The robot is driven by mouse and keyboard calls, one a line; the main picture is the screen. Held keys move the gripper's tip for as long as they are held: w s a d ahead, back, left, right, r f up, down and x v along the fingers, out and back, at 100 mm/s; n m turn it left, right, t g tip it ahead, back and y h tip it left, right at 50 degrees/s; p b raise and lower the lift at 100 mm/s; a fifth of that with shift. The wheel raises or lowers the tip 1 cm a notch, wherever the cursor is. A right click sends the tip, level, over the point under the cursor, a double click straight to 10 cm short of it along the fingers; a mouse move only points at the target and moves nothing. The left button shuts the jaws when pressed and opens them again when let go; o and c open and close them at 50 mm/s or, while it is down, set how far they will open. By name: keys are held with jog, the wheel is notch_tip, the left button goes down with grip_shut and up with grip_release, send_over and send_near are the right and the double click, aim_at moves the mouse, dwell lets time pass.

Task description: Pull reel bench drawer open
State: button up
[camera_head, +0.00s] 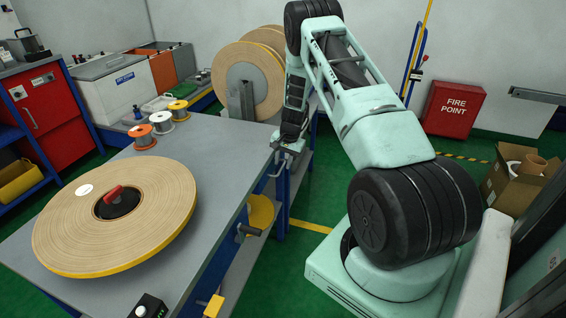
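The reel bench (222,150) is the grey-topped table on the left, with a blue frame. A large tan tape reel (160,205) with a yellow lower rim and a red-handled hub lies flat on it. My gripper (284,163) is low at the bench's right edge, near its far right corner, pointing down. Its fingers are small and partly merged with the bench edge and blue frame behind, so I cannot tell whether they are open or touch anything. No drawer front or handle shows clearly; the bench's front face is steeply foreshortened and partly behind my gripper.
Several small wire spools (161,122) stand at the bench's far edge. Tan reels (247,77) stand upright behind. A red fire-point box (452,108) and a cardboard box (517,186) are at right. Green floor is free beside the bench.

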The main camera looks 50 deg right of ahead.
jog(key=shift+f, duration=0.4)
jog(key=shift+c, duration=0.3)
grip_shut()
jog(key=s+d+b, duration=0.1)
jog(key=s+d, duration=0.3)
jog(key=s, duration=0.5)
jog(key=s+d+b, duration=0.2)
jog(key=s+d, duration=0.2)
jog(key=s, duration=0.6)
jog(key=shift+s, duration=0.1)
jog(key=shift+o, duration=0.3)
grip_release()
